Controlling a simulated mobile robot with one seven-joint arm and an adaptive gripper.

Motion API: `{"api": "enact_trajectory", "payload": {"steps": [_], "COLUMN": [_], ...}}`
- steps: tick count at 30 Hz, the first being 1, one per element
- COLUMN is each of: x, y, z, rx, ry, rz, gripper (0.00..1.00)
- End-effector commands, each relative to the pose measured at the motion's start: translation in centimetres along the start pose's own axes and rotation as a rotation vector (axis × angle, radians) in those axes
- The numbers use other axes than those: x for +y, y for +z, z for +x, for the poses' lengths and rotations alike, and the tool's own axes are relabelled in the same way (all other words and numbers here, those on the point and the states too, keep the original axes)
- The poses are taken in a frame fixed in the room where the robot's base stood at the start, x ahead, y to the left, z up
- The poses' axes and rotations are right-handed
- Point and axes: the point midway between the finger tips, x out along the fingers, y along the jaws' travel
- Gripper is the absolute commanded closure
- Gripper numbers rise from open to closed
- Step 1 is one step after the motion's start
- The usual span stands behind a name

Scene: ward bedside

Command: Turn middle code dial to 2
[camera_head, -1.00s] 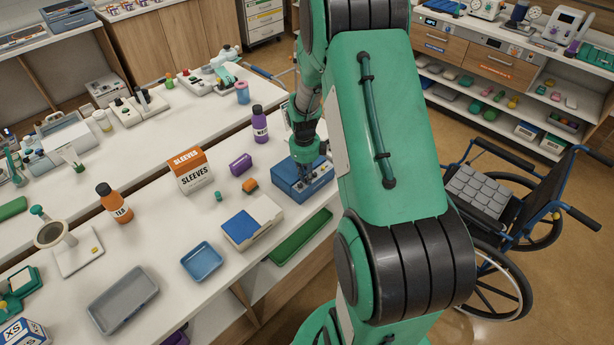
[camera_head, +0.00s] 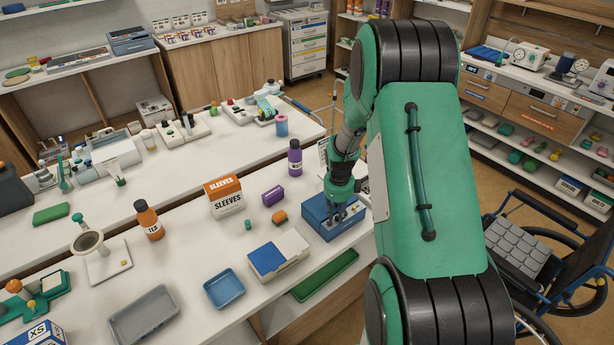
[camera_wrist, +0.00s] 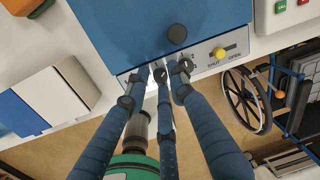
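The blue box (camera_head: 318,222) stands on the front counter, in front of my arm. In the wrist view the box (camera_wrist: 135,30) fills the upper middle, with a dark round knob (camera_wrist: 177,34) on its blue face. A pale panel along its edge carries a yellow knob (camera_wrist: 220,53) by a slot marked SHUT and OPEN. My gripper (camera_wrist: 162,76) has its fingertips at this panel, left of the yellow knob; it also shows at the box in the head view (camera_head: 343,208).
A green tray (camera_head: 325,275) lies below the counter's front edge. A wheelchair (camera_head: 540,255) stands at the right.

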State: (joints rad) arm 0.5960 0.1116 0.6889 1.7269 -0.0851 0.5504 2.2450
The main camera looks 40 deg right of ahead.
Motion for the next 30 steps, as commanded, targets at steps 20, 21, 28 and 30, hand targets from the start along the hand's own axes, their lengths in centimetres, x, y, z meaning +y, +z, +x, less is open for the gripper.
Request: {"api": "enact_trajectory", "payload": {"steps": [20,21,28,30], "x": [0.0,0.0,0.0,0.0], "y": [0.0,0.0,-0.1,-0.1], "z": [-8.1,-8.7,-12.2,-13.2], "rx": [-0.009,-0.009,-0.009,-0.01], "ry": [-0.002,-0.002,-0.002,-0.002], "rz": [-0.104,-0.104,-0.104,-0.104], "gripper": [0.77,0.77,0.77,0.77]}}
